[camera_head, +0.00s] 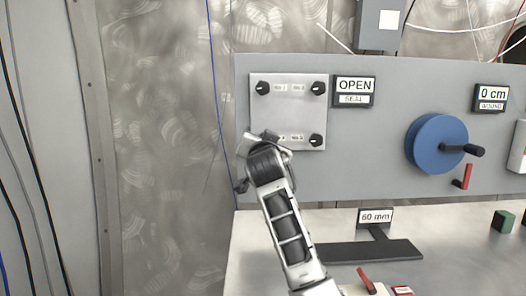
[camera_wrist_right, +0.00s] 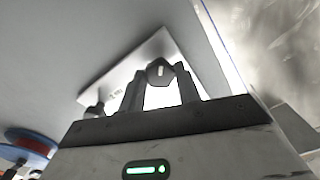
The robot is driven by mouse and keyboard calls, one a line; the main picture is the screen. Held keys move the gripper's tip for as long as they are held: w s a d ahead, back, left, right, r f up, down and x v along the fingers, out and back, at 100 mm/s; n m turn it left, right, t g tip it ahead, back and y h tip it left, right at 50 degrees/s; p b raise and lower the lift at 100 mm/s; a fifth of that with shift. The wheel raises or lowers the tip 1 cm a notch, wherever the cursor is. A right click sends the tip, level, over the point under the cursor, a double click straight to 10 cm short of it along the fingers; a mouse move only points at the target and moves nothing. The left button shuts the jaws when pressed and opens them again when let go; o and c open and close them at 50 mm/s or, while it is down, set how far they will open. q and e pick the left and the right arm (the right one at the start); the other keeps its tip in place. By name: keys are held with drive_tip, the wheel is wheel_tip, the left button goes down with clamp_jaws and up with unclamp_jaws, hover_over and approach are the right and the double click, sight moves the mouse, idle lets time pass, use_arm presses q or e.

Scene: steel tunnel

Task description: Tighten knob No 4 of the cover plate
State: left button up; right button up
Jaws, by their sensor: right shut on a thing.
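The cover plate (camera_head: 288,105) is a pale square on the grey panel. Black knobs show at its top left (camera_head: 263,88), top right (camera_head: 318,88) and bottom right (camera_head: 316,140). My right gripper (camera_head: 256,140) covers the bottom-left corner in the head view. In the right wrist view its two fingers (camera_wrist_right: 161,88) are shut on a dark knob (camera_wrist_right: 160,70) with a pale mark. I take this for knob No 4; its own label is hidden. Another knob (camera_wrist_right: 95,110) stands left of the fingers there. My left gripper is not in view.
An OPEN SEAL sign (camera_head: 354,91) is right of the plate. A blue reel (camera_head: 436,143) with a black crank sits farther right, below a 0 cm sign (camera_head: 491,98). A 60 mm sign (camera_head: 375,217) and a dark flat piece (camera_head: 365,251) are on the bench below.

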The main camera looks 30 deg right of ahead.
drive_tip(key=shift+f+m, duration=0.1)
drive_tip(key=shift+m, duration=4)
drive_tip(key=o, duration=1)
